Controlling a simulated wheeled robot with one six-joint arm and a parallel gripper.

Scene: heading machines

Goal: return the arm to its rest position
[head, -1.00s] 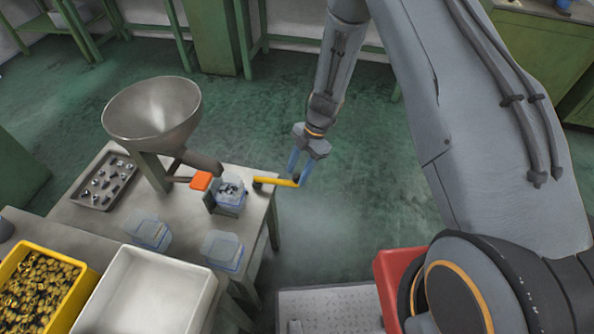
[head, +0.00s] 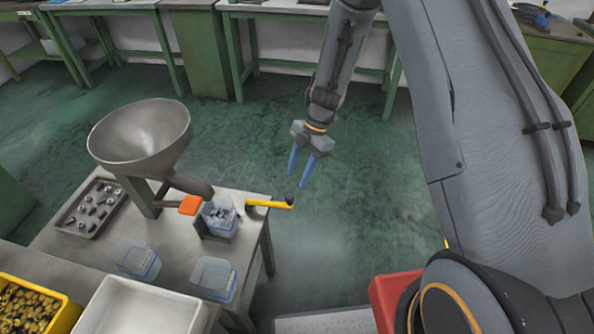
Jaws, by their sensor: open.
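My gripper (head: 300,172) hangs from my arm with its two blue fingers apart and nothing between them. It points down over the green floor, just right of the table's corner. A yellow lever (head: 270,204) with a dark knob at its end sticks out from the table edge, below and left of the fingers. The fingers look apart from the lever, though the depth between them is hard to judge.
The metal table (head: 175,222) holds a funnel (head: 140,135), a tray of small metal parts (head: 92,208), an orange block (head: 190,205) and clear containers (head: 213,277). A white bin (head: 140,308) and a yellow bin (head: 62,318) stand in front. The green floor (head: 340,235) is open.

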